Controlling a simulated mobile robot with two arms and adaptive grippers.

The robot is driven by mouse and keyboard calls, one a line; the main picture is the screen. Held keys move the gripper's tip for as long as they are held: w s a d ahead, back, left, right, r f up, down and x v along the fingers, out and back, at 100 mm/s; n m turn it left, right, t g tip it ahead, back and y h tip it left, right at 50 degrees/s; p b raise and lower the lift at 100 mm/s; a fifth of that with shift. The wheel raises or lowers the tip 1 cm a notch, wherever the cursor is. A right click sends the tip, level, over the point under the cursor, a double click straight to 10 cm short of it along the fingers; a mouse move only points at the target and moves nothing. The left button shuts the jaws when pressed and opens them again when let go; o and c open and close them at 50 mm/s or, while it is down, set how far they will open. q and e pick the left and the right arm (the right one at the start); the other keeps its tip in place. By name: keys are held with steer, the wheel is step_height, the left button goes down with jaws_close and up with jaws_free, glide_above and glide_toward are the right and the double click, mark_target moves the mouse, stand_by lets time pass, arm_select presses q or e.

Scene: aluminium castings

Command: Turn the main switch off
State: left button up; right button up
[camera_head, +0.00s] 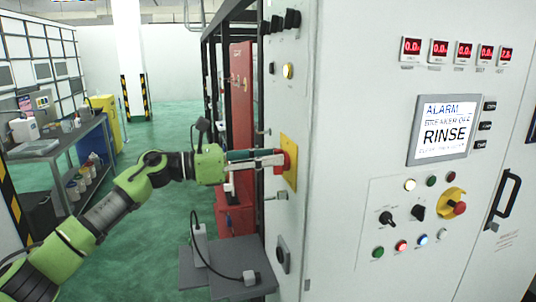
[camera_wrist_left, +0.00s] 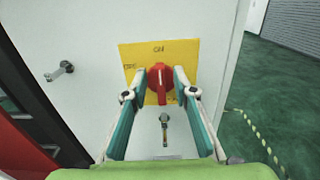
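The main switch is a red rotary knob (camera_head: 288,160) on a yellow plate (camera_head: 290,147) on the side wall of the grey cabinet. In the left wrist view the red knob (camera_wrist_left: 160,80) has its handle pointing down, and the yellow plate (camera_wrist_left: 190,52) has a mark like "ON" at its top. My left gripper (camera_head: 279,160) is at the knob. In the left wrist view its fingers (camera_wrist_left: 161,86) stand on both sides of the knob, with a gap beside the handle. My right gripper is in neither view.
The cabinet front has a screen (camera_head: 444,128) reading "ALARM" and "RINSE", with a line like "BREAKER OFF" between. A red-and-yellow stop button (camera_head: 453,204) sits below it. A handle (camera_wrist_left: 165,130) is below the switch. A grey shelf (camera_head: 205,275) stands below my left arm.

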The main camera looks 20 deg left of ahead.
arm_select(q)
jaws_close()
steer(key=shift+w+a+f+n+p, duration=0.1)
steer(key=shift+w+a+n+p, duration=0.1)
steer(key=shift+n+p, duration=1.3)
steer(key=shift+w+a+f+n+p, duration=0.15)
steer(key=shift+n+p, duration=0.3)
steer(key=shift+n, duration=2)
steer(key=shift+w+a+f+n+p, duration=0.1)
steer(key=shift+w+n+p, duration=0.15)
steer(key=shift+n+p, duration=1.25)
steer(key=shift+n+b, duration=0.45)
steer(key=shift+n, duration=0.2)
